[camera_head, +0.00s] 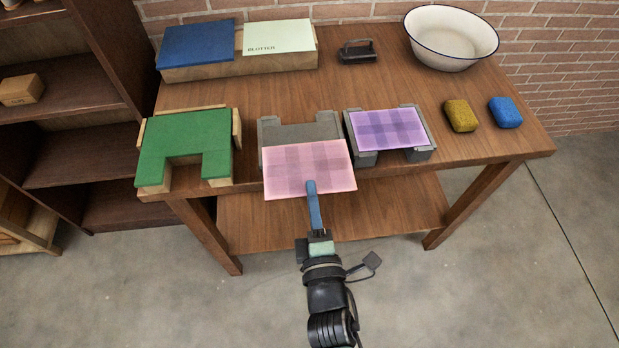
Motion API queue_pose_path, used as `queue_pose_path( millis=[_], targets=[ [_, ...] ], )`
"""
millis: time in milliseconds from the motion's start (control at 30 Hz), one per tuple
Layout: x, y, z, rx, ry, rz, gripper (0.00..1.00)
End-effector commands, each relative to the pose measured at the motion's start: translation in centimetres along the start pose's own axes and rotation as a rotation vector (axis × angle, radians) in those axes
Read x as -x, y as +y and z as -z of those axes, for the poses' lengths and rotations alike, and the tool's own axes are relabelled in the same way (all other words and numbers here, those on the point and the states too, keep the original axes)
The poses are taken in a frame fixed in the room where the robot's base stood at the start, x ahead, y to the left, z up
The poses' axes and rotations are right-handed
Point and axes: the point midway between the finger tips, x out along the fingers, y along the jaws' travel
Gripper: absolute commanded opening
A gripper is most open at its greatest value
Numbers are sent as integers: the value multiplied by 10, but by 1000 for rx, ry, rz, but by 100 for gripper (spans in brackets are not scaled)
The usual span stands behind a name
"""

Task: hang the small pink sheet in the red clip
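The pink checked sheet (298,168) is in the head view, flat and level. It lies over the front of a grey block (290,132) and sticks out past the table's front edge. My gripper (312,190) reaches in from the front. Its long blue finger overlaps the middle of the sheet's front edge, and the gripper appears shut on that edge. The lower finger is hidden under the sheet. I see no red clip in this view.
A purple checked sheet (388,128) lies on a second grey block (420,153) to the right. A green block (185,140) stands left. Yellow (460,115) and blue sponges (505,112), a white basin (450,42), a dark-handled tool (357,53) and a blotter board (235,68) stand behind. The table's middle is clear.

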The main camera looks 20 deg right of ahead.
Motion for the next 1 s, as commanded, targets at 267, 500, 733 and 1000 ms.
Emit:
queue_pose_path(
  millis=[267, 500, 733, 1000],
  targets=[
    [35, 0, 0, 0, 0, 1, 0],
    [63, 0, 0, -1, 0, 2, 0],
    [88, 0, 0, 0, 0, 1, 0],
    [94, 1, 0, 0, 1, -1, 0]
  ],
)
